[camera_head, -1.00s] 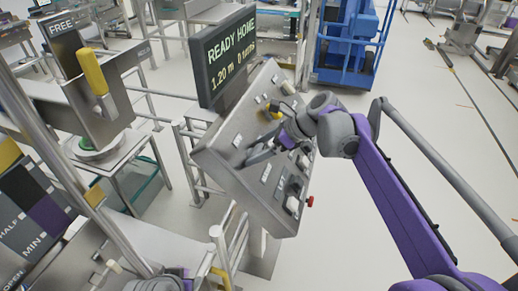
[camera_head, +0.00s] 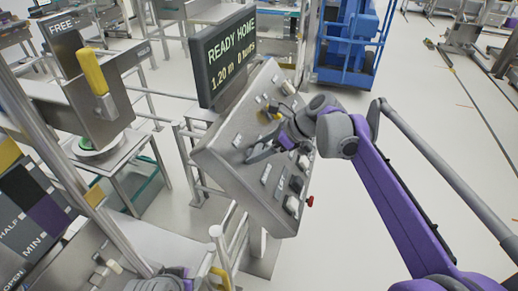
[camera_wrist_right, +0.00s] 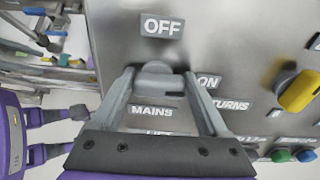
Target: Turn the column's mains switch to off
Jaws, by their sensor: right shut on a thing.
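The control panel (camera_head: 225,160) is a tilted grey metal box with knobs, buttons and labels. My right gripper (camera_head: 255,152) reaches its face from the right. In the right wrist view, my right gripper (camera_wrist_right: 156,75) is shut on the grey mains switch (camera_wrist_right: 156,68), one finger on each side. The OFF label (camera_wrist_right: 161,25) is straight above the switch and the ON label (camera_wrist_right: 209,82) is to its right. The MAINS label (camera_wrist_right: 152,111) shows between the fingers. Which way the switch points is hard to tell. Part of my left arm (camera_head: 160,283) shows at the bottom edge.
A dark display (camera_head: 228,55) reading READY HOME stands behind the panel. A yellow knob (camera_wrist_right: 299,92) sits to the right of the switch. A red button (camera_head: 310,201) sticks out at the panel's right edge. Metal rails (camera_head: 190,150) run left of the panel. Open floor lies to the right.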

